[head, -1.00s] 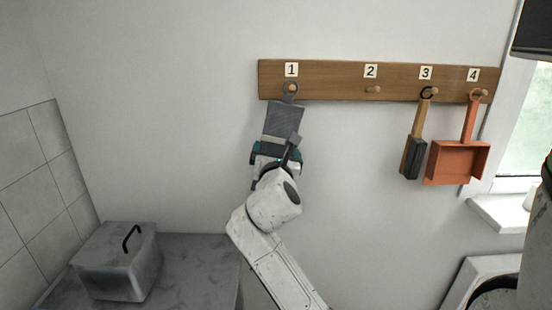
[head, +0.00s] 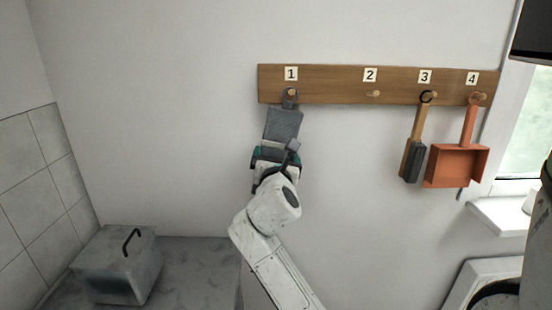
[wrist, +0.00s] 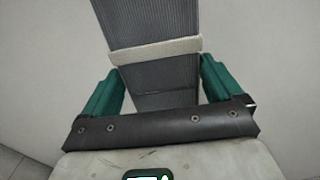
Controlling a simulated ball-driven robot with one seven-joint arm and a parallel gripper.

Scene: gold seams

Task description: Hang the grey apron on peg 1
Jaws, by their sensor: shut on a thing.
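The grey apron (head: 283,125) is a flat grey piece with a loop (head: 290,103) at its top. In the head view the loop is at peg 1 (head: 291,93), under the label 1; it appears to be around the peg, but the contact is too small to be sure. My gripper (head: 275,157) is below the peg, shut on the apron's lower part. In the wrist view the ribbed grey apron (wrist: 150,25), with a pale band across it, runs up from between the green fingers (wrist: 160,85). The apron's far end is out of that view.
The wooden rail (head: 330,85) also carries an empty peg 2 (head: 373,94), a brush (head: 413,150) on peg 3 and an orange dustpan (head: 457,165) on peg 4. A grey box (head: 115,265) with a black handle stands on the counter (head: 200,265) at lower left.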

